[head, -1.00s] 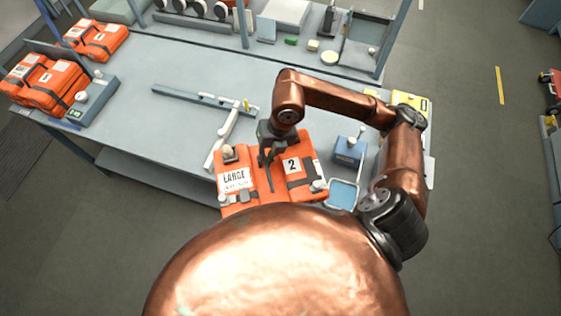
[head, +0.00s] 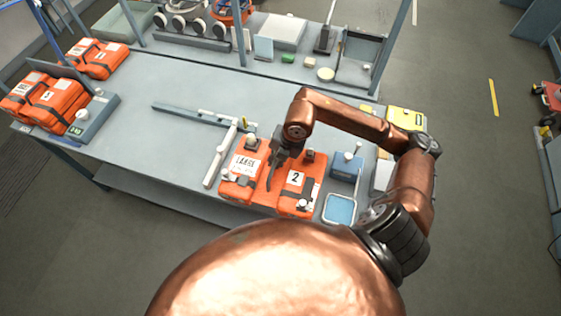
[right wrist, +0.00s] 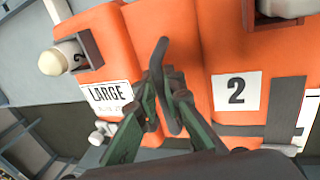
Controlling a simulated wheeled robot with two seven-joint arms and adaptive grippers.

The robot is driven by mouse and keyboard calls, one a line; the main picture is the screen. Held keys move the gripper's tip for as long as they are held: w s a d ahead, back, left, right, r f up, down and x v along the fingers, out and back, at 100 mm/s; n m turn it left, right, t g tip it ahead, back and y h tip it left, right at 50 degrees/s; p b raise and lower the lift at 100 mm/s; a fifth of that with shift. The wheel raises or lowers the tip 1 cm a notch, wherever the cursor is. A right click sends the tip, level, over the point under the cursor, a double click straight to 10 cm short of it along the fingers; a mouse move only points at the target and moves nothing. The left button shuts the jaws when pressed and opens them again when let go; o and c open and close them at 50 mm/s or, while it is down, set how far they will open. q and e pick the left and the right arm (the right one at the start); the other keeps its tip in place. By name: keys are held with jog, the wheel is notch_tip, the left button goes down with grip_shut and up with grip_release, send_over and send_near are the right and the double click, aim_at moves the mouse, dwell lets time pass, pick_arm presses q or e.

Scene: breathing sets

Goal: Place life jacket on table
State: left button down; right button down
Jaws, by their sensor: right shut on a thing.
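The orange life jacket (head: 312,166), with a LARGE label and a number 2 patch, is at the front edge of the grey table (head: 180,135). My right gripper (head: 273,174) is shut on the jacket's middle, between the two labels. The right wrist view shows the dark fingers (right wrist: 165,100) at the middle of the jacket (right wrist: 165,25). I cannot tell whether the jacket touches the tabletop or hangs just above it. My left gripper is not in view.
Other orange jackets (head: 67,100) lie at the table's left end beside a grey block (head: 92,115). An L-shaped grey rail (head: 190,114) lies behind the held jacket. A blue box (head: 346,167) and blue tray (head: 340,209) are at its right. The table's left middle is clear.

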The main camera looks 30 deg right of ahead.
jog(key=w+d+f, duration=0.1)
jog(key=f, duration=0.1)
jog(key=w+d+f, duration=0.2)
jog(key=d+f, duration=0.1)
jog(key=shift+w+f, duration=0.2)
jog(key=shift+f, duration=0.1)
notch_tip(320, 180, down, 3)
jog(key=shift+w+d+f+p, duration=0.1)
jog(key=shift+f+p, duration=0.1)
jog(key=shift+p, duration=0.5)
jog(key=c, duration=2)
grip_release()
jog(key=shift+c, duration=0.2)
jog(key=b+v, duration=0.1)
jog(key=v, duration=1.1)
jog(key=shift+b, duration=0.3)
jog(key=shift+f, duration=0.1)
